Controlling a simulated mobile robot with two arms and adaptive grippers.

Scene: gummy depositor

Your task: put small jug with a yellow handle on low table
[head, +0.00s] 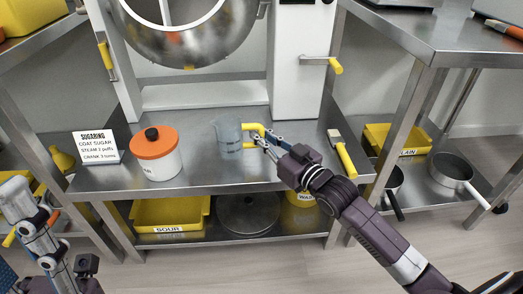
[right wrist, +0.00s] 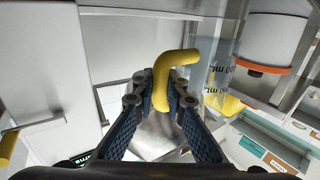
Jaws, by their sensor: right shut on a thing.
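The small clear jug (head: 229,135) with a yellow handle (head: 255,128) is upright at the middle of the steel table (head: 215,182). I cannot tell whether its base touches the top. My right gripper (head: 262,140) is shut on the handle, to the right of the jug. In the right wrist view, the two finger pads (right wrist: 165,88) press on the yellow handle (right wrist: 176,60) from both sides, and the jug's clear, marked wall (right wrist: 213,62) shows behind it. Parts of my left arm show at the lower left, but its fingertips are not visible.
A white pot with an orange lid (head: 155,143) and a sugaring sign (head: 97,146) stand left of the jug. A yellow-handled tool (head: 344,155) lies to the right. A steel drum (head: 180,40) hangs behind. Yellow bins (head: 172,212) and a pan (head: 452,170) sit on lower shelves.

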